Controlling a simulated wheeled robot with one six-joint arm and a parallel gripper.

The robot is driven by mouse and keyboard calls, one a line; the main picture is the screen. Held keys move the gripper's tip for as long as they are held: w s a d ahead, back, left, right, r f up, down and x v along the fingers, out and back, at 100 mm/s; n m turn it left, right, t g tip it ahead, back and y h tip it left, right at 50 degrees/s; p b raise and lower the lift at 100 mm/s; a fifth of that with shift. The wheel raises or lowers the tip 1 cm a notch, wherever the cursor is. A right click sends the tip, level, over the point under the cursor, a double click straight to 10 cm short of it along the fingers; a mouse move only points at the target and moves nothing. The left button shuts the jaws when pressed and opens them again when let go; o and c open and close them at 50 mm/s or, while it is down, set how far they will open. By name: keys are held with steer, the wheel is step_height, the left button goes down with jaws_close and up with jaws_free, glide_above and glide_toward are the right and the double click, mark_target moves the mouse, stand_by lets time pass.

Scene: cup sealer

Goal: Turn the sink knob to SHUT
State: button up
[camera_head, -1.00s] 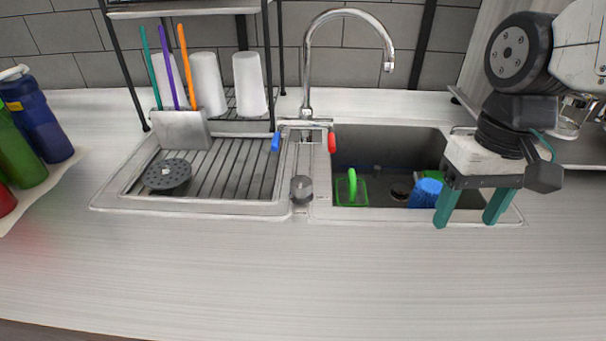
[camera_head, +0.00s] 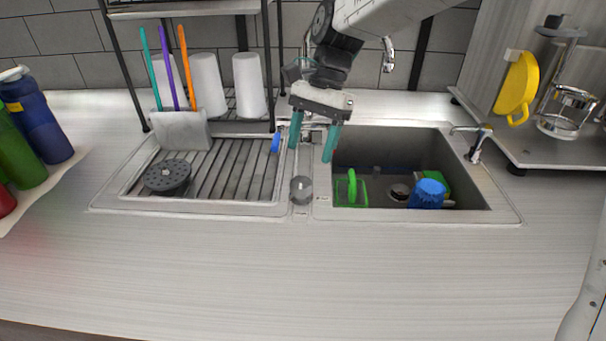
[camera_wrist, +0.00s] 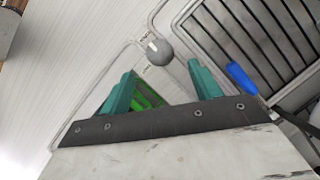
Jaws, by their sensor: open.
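The sink knob (camera_head: 301,190) is a small round grey knob on the sink's front rim, between the ribbed drainboard and the basin. It also shows in the wrist view (camera_wrist: 159,51), just beyond my fingertips. A thin pointer mark and small label print show there, but I cannot read them. My gripper (camera_head: 311,153) has two teal fingers spread apart and nothing between them. It hangs behind and above the knob, near the tap, not touching the knob. In the wrist view my gripper (camera_wrist: 161,68) has its fingers on either side of the knob's line. The red tap handle is hidden behind my gripper.
The blue tap handle (camera_head: 276,142) is close to my left finger. The basin (camera_head: 395,150) holds a green brush (camera_head: 352,187) and a blue scrubber (camera_head: 427,193). Cups and a utensil holder (camera_head: 180,130) stand left. The counter in front (camera_head: 300,270) is clear.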

mark_target(301, 181)
steer(key=x, duration=0.7)
steer(key=shift+f, duration=0.1)
steer(key=c, duration=1)
